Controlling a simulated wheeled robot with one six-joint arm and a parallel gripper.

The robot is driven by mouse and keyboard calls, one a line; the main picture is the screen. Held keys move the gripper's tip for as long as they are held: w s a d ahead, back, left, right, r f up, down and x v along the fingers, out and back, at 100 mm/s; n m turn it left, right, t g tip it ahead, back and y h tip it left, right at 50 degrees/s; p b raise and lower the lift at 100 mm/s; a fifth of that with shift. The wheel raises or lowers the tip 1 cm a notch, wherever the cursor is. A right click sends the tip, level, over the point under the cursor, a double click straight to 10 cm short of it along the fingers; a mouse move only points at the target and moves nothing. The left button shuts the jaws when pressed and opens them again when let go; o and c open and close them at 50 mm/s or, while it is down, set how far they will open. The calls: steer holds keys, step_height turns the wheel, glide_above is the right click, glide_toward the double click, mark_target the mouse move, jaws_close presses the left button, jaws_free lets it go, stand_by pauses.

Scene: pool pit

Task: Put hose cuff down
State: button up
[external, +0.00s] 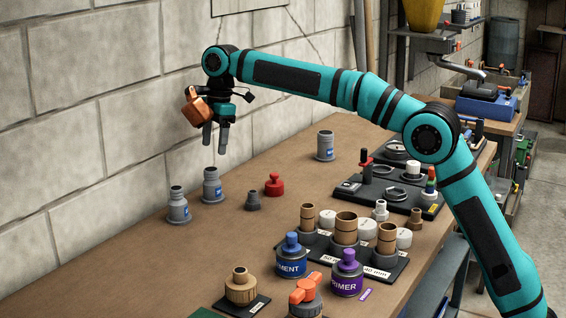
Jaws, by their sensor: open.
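My gripper (215,147) hangs with its fingers pointing down near the back wall, open and with nothing between the fingers. Below it on the brown bench stands a grey, stepped cuff-like fitting (212,186) with a blue label; a gap shows between its top and the fingertips. A similar grey fitting (179,206) stands upright just to its left, and another (325,146) stands farther right along the wall. I cannot tell which of these is the hose cuff. A small dark grey fitting (253,201) stands to the right of the middle one.
A red knobbed piece (274,186) stands near the dark fitting. A black tray (388,190) with rings and a rack of brown and white pipe pieces (345,230) lie to the right. Blue (291,258) and purple (347,274) cans stand in front. Bare bench (165,262) lies at front left.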

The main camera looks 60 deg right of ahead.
steer(key=s+d+r+m+t, duration=0.25)
steer(key=s+r, duration=0.25)
steer(key=s, duration=0.4)
steer(key=s+d+r+m+t, duration=0.25)
steer(key=s+r, duration=0.25)
steer(key=s, duration=0.3)
steer(key=s+d+r+m+t, duration=0.1)
steer(key=s+r+m+t, duration=0.15)
steer(key=s+r, duration=0.45)
steer(key=s+d+f+m+t, duration=0.1)
steer(key=s+f+m+t, duration=0.1)
steer(key=s, duration=0.9)
steer(key=s+d+f+m+t+h, duration=0.1)
steer(key=s+f+m+t, duration=0.1)
steer(key=s, duration=0.9)
steer(key=s+d+f+m+t, duration=0.1)
steer(key=s+f+t, duration=0.3)
steer(key=s, duration=0.7)
steer(key=shift+s+d+m+t+h, duration=0.35)
steer(key=shift+m+t, duration=0.2)
steer(key=shift+t, duration=0.1)
steer(key=shift+o, duration=0.2)
steer(key=shift+o, duration=0.5)
